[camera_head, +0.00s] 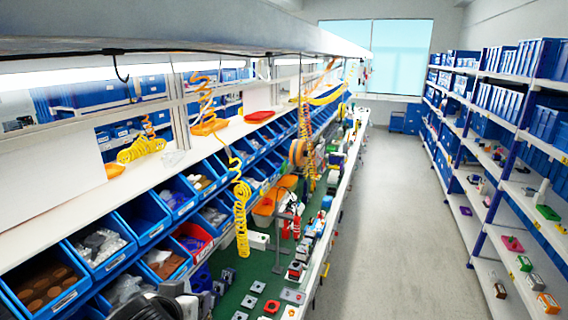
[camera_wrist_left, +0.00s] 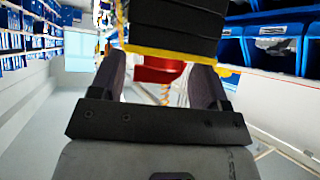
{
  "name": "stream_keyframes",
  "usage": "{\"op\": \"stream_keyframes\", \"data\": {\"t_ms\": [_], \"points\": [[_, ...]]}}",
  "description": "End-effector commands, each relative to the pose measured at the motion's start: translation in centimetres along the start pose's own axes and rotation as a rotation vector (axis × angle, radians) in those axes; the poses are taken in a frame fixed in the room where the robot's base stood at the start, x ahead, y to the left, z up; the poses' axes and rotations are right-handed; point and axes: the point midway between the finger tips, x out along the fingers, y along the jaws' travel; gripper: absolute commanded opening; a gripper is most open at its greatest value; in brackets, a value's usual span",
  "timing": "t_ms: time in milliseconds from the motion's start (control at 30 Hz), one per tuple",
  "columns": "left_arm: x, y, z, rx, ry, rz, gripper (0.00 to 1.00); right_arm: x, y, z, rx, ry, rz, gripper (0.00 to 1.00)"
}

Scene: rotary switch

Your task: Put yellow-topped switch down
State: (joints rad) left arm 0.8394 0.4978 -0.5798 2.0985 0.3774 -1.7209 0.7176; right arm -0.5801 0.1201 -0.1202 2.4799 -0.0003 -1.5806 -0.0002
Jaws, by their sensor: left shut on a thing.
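My left gripper (camera_wrist_left: 157,76) fills the lower middle of the left wrist view. Its two dark fingers are shut on the switch (camera_wrist_left: 180,28), which has a black ribbed body, a yellow band and a red part between the fingers. The switch hangs beyond the fingertips and its far end is cut off by the top of the picture. Whether it touches anything cannot be told. In the head view a dark part of my arm shows at the bottom left, and the held switch cannot be made out there. My right gripper is in neither view.
A green work surface (camera_head: 233,296) holds several small switches and blocks, some red-topped (camera_head: 271,307). Blue bins (camera_head: 98,246) with parts line the left side. Yellow coiled hoses (camera_head: 242,215) hang over the bench. Shelving (camera_head: 483,228) stands right, across a clear aisle (camera_head: 385,230).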

Motion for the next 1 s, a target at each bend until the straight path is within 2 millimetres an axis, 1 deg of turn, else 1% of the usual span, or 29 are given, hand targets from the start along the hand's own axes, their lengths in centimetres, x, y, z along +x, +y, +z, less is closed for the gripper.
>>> {"op": "stream_keyframes", "data": {"t_ms": [33, 100, 167, 267, 333, 400, 467, 600, 700, 833, 1000], "points": [[0.3, -0.8, 0.6, -0.007, -0.001, -0.01, 0.33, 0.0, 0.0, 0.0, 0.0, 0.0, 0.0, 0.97], [0.6, -1.4, 1.2, -0.02, -0.001, -0.024, 0.33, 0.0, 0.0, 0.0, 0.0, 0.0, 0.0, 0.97], [0.1, -1.4, 1.2, -0.024, 0.004, -0.027, 0.33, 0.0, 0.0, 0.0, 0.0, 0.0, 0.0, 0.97], [-1.6, -1.2, 0.9, -0.025, 0.008, -0.025, 0.33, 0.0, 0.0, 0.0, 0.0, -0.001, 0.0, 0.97], [-3.1, -1.1, 1.2, -0.023, 0.006, -0.023, 0.33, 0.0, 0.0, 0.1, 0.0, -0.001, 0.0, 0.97], [-4.0, -1.0, 2.4, -0.019, 0.002, -0.02, 0.33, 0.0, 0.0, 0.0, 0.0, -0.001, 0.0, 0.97], [-4.2, -1.0, 3.8, -0.016, -0.001, -0.018, 0.33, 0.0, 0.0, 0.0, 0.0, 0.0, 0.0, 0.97], [-3.9, -1.0, 6.5, -0.011, -0.004, -0.013, 0.33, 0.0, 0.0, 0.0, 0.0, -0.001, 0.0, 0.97], [-3.4, -1.0, 8.1, -0.012, -0.003, -0.013, 0.33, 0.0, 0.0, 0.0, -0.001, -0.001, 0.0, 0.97], [-2.8, -1.0, 9.4, -0.013, -0.001, -0.013, 0.33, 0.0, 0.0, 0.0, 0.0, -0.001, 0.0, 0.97], [-2.6, -0.9, 10.0, -0.015, 0.001, -0.011, 0.33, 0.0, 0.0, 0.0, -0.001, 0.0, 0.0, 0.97]]}}
